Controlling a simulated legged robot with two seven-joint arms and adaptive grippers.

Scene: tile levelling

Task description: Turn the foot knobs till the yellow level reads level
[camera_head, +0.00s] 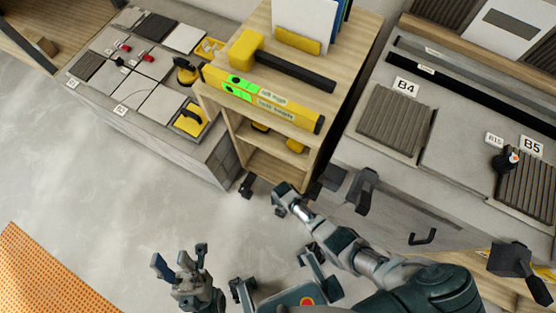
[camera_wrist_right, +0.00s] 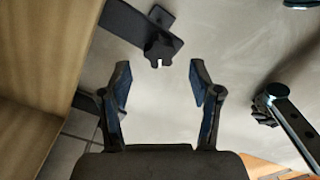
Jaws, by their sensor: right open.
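The yellow level (camera_head: 250,93) lies on the top of the wooden cart (camera_head: 345,60) in the head view, with bright green windows and white labels. Its bubble is too small to read. My left gripper (camera_head: 181,254) is open and empty above the grey floor, well below the cart. My right gripper (camera_wrist_right: 160,80) shows in the right wrist view, open with nothing between its fingers. A black bracket with a notched end (camera_wrist_right: 157,48) lies beyond its fingertips, apart from them. I cannot surely pick out a foot knob.
A yellow-headed mallet (camera_head: 245,47) lies behind the level. The left bench holds tiles, red clips and yellow-black tools (camera_head: 190,120). The right bench holds ribbed tiles B4 (camera_head: 393,122) and B5 (camera_head: 528,190) and a black knob-like piece (camera_head: 504,160). An orange mat (camera_head: 40,275) lies lower left. Floor between is clear.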

